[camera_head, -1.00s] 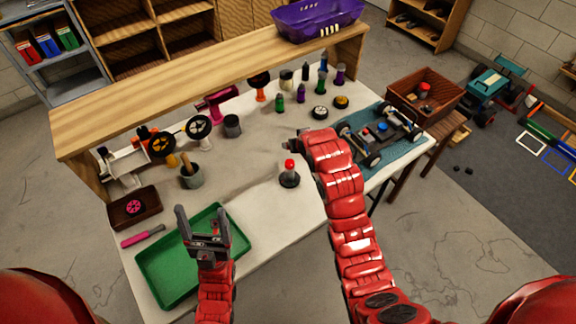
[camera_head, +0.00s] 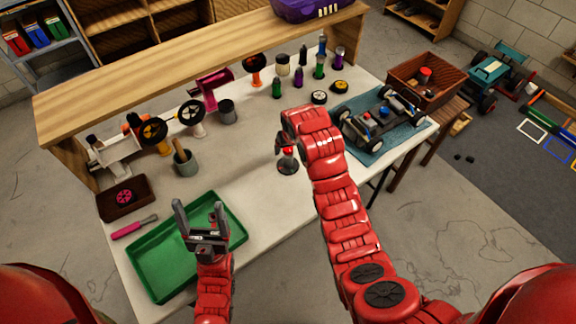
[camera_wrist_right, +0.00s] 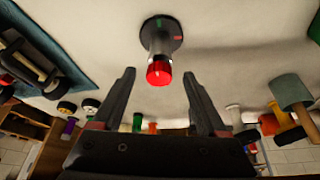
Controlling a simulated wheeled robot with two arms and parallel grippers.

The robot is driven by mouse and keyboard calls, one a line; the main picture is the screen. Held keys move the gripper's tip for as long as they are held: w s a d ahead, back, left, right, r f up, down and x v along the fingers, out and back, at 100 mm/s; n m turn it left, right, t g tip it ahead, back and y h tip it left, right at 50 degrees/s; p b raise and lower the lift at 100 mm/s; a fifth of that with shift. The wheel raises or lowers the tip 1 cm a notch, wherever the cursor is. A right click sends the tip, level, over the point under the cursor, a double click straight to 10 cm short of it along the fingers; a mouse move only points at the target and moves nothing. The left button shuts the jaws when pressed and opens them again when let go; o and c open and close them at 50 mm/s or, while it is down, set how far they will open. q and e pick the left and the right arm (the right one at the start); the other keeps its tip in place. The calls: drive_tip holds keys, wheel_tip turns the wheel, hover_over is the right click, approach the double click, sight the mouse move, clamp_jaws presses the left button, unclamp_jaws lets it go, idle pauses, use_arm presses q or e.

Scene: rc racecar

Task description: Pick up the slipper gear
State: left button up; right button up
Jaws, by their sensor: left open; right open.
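A pink round gear-like piece (camera_head: 124,197) lies in a small brown tray (camera_head: 110,212) at the left of the table. A red-topped piece on a dark round base (camera_head: 288,162) stands near the table's middle, partly hidden by my right gripper (camera_head: 282,143). I cannot tell for sure which is the slipper gear. In the right wrist view, the red cap (camera_wrist_right: 158,73) is between and just beyond the open fingers of my right gripper (camera_wrist_right: 158,95), which hold nothing. My left gripper (camera_head: 201,212) is open and empty over the green tray (camera_head: 160,283).
A car chassis (camera_head: 378,118) sits on a blue mat (camera_head: 402,132) at the right. A pink-handled tool (camera_head: 132,227) lies at the left. The table's front middle is clear.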

sight(288, 159)
drive_tip(key=shift+x, duration=0.85)
drive_tip(key=b+x, duration=0.2)
drive_tip(key=x, duration=0.2)
drive_tip(key=shift+w+f, duration=0.15)
drive_tip(key=shift+f, duration=0.25)
drive_tip(key=shift+r, duration=0.15)
drive_tip(key=shift+c, duration=1.1)
clamp_jaws()
